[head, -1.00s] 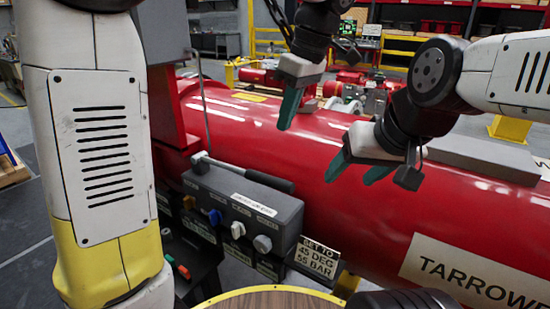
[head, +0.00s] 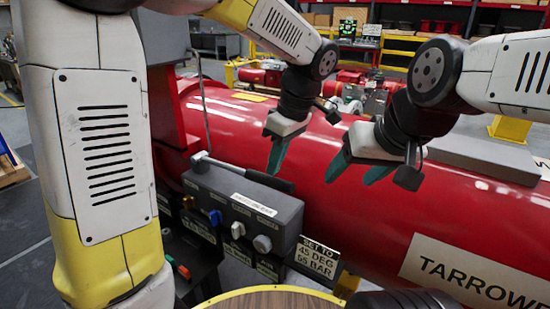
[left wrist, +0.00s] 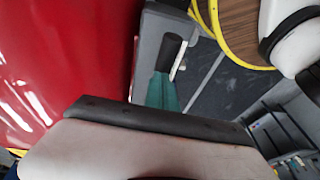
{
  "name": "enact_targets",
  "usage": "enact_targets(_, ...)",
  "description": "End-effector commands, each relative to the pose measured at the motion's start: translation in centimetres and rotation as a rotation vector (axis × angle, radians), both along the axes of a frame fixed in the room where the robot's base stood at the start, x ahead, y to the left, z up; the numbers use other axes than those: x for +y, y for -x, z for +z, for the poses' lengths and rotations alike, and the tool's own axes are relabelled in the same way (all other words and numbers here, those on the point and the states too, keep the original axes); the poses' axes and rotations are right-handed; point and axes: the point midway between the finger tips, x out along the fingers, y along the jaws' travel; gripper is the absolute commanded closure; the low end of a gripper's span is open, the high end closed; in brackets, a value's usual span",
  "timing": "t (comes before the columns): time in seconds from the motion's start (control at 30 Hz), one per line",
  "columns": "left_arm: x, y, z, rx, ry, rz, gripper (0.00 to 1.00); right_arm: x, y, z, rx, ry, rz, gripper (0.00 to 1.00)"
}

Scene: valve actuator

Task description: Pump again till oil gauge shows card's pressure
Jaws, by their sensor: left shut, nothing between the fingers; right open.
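The pump lever, a grey rod with a black grip (head: 270,180), lies along the top of the grey control box (head: 290,218). My left gripper (head: 273,172) is shut and empty, its teal fingers pointing down close above the grip's right end. In the left wrist view the fingers (left wrist: 161,92) reach toward the black grip (left wrist: 171,48); I cannot tell whether they touch. My right gripper (head: 354,178) is open and empty in front of the red pipe. The card (head: 318,257) reads "SET TO 45 DEG 55 BAR". I cannot make out an oil gauge.
The box front has several knobs, including a blue one (head: 215,217) and a white one (head: 238,229). The large red pipe (head: 400,222) runs behind the box. A round wooden top with a yellow rim (head: 235,293) is at the bottom.

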Motion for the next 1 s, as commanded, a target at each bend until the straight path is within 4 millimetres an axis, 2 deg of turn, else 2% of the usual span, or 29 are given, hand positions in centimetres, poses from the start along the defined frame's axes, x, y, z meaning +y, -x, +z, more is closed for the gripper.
enact_targets(0.1,-0.1,0.0,-0.4,0.001,-0.001,-0.001,1.0,0.0,0.0,0.0,0.0,0.0,0.0,0.38)
enact_targets(0.3,-0.4,0.3,-2.5,0.002,-0.001,0.0,1.0,0.0,0.0,0.0,0.0,0.0,0.0,0.38)
enact_targets(0.63,-0.5,0.3,-2.4,0.0,0.0,0.0,1.0,0.0,0.0,0.0,0.0,0.0,0.0,0.38)
enact_targets(0.77,-0.9,0.3,-1.2,-0.003,0.003,-0.001,1.0,0.0,0.0,0.0,0.0,0.0,0.0,0.38)
enact_targets(1.0,-2.0,0.6,2.7,-0.002,0.002,-0.001,1.0,0.0,0.0,0.0,0.0,0.0,0.0,0.38)
